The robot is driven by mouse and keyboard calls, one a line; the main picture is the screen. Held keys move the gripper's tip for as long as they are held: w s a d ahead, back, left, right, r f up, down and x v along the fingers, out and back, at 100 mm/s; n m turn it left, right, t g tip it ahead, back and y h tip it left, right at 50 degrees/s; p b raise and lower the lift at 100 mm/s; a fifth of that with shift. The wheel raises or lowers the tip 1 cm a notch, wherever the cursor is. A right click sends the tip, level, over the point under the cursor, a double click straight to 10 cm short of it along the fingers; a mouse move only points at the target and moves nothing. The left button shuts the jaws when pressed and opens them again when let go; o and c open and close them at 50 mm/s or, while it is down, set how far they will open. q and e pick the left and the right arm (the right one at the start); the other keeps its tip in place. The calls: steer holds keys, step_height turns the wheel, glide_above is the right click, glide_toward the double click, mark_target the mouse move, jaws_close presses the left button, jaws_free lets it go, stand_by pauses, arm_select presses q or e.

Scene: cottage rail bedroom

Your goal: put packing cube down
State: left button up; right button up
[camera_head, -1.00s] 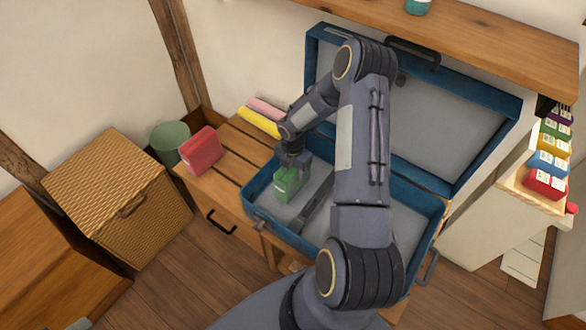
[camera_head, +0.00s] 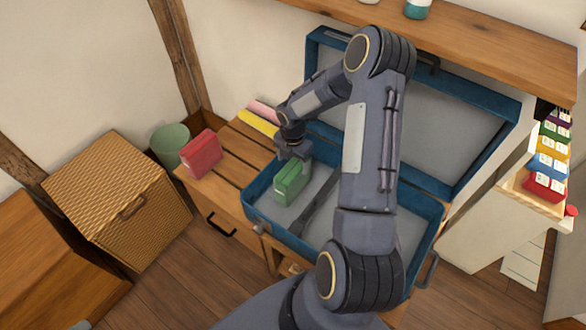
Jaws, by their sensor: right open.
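The green packing cube (camera_head: 290,183) stands inside the open blue suitcase (camera_head: 262,217), near its left end. My right gripper (camera_head: 294,153) is open just above and behind the green cube, apart from it as far as I can see. My right arm crosses the suitcase and hides part of its middle and lid. A red packing cube (camera_head: 201,153) stands on the wooden bench (camera_head: 233,165) left of the suitcase. My left gripper is not in view.
Yellow and pink rolls (camera_head: 257,123) lie at the back of the bench. A wicker hamper (camera_head: 115,200) and a green bin (camera_head: 170,143) stand at the left. A wooden shelf (camera_head: 480,45) overhangs the suitcase lid. Several coloured packs (camera_head: 547,163) sit on a ledge at the right.

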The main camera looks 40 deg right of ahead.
step_height(320, 180, up, 6)
steer(key=shift+f, duration=0.25)
steer(key=s+a+r+m+t, duration=0.1)
steer(key=s+a+r+m, duration=0.25)
steer(key=r, duration=0.25)
steer(key=s+a+r+m+t, duration=0.1)
steer(key=s+a+r+m, duration=0.1)
steer(key=s+r+m, duration=0.3)
steer(key=s+a+r+m+t, duration=0.1)
steer(key=a+r+m, duration=0.15)
steer(key=r, duration=0.45)
steer(key=s+a+r+m+t+y, duration=0.2)
steer(key=s+a+r+m+y, duration=0.1)
steer(key=s+a+m, duration=0.6)
steer(key=s+m, duration=0.3)
steer(key=shift+a+r+t+y, duration=0.2)
steer(key=shift+r+t+y, duration=0.1)
steer(key=shift+r+y, duration=0.1)
steer(key=shift+s, duration=0.1)
